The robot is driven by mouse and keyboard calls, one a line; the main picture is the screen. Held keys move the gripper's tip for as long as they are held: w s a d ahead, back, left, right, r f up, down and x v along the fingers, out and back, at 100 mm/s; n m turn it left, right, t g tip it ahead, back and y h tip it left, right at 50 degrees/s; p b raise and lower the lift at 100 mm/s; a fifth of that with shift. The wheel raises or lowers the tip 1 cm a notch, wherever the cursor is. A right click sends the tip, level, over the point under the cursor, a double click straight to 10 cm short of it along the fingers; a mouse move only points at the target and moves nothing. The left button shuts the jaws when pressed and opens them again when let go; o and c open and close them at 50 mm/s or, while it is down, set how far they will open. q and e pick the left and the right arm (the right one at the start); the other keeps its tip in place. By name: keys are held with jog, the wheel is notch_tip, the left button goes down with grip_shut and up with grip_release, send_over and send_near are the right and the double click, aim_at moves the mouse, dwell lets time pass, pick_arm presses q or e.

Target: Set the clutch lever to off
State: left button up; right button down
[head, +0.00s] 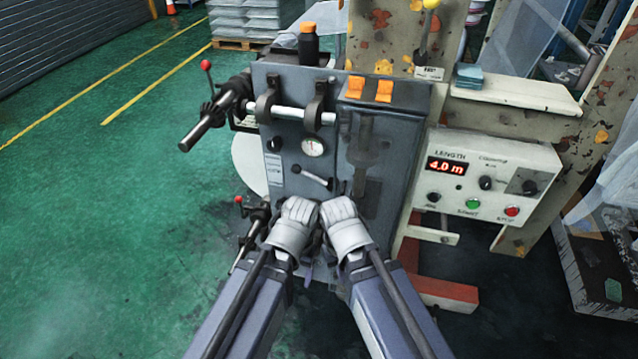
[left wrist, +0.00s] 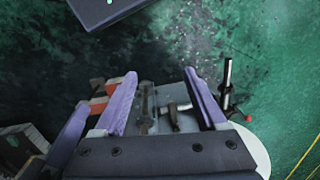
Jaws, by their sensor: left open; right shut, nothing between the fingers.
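A grey machine panel (head: 298,150) stands ahead in the head view. A short dark lever with a pale handle (head: 315,178) is on its front, below a round gauge. A lever with a yellow ball (head: 432,4) stands at the upper right above a small label. I cannot tell which is the clutch lever. My left gripper (head: 298,212) and right gripper (head: 340,212) are side by side low before the panel, their fingers mostly hidden. In the left wrist view my left gripper (left wrist: 160,76) has its purple fingers apart, with a small handle (left wrist: 174,112) on grey metal seen between them.
A control box (head: 485,185) with a red "4.0 m" display and buttons is at the right. A red-balled lever (head: 206,66) and a dark bar (head: 208,125) stick out left of the panel. Green floor (head: 100,200) on the left is clear.

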pick_arm(q)
jog(key=shift+o, duration=0.2)
jog(key=t+h+b, duration=0.9)
jog(key=t+b, duration=0.8)
jog(key=b, duration=0.6)
send_near(294, 172)
jog(key=x, duration=0.4)
jog(key=shift+x, duration=3.95)
jog(key=shift+f, duration=0.15)
jog(key=shift+c, duration=0.3)
